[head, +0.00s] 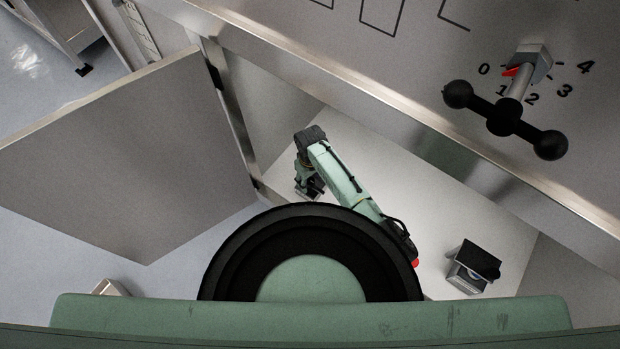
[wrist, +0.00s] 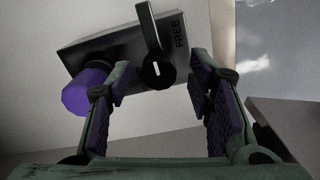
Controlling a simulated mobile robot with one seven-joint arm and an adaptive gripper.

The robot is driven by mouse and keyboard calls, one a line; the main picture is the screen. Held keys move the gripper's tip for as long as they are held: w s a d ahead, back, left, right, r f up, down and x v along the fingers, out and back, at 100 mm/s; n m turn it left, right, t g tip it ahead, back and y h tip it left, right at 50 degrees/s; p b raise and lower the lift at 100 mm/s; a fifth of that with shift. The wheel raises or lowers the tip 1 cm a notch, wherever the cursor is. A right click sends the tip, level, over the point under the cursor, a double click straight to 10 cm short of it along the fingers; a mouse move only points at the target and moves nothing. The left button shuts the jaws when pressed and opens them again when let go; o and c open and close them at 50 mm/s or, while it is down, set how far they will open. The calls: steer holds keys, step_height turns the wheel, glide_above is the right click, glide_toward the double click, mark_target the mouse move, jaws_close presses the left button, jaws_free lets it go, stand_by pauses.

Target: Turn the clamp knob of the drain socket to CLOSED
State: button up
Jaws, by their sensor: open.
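In the wrist view a dark box-shaped socket (wrist: 105,55) fills the upper middle, with FREE lettered near its right end. A round black clamp knob (wrist: 158,71) with a short white mark is on the face towards me, and a grey bar (wrist: 148,25) rises above it. A purple cylinder (wrist: 88,92) sticks out at the socket's left. No CLOSED lettering is visible. My gripper (wrist: 157,86) is open, its purple-padded fingers to the left and right of the knob in the picture; contact is not visible. In the head view my gripper (head: 311,189) is inside the cabinet, low and partly hidden.
A dark-topped grey block (head: 472,268) stands on the pale cabinet floor (head: 440,215) to the right. An open door panel (head: 130,160) is at left. Above right, a black multi-ball handle (head: 505,117) projects from the panel beside a numbered dial. Clear floor lies between arm and block.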

steer(key=shift+f, duration=0.3)
steer(key=shift+c, duration=0.4)
jaws_close()
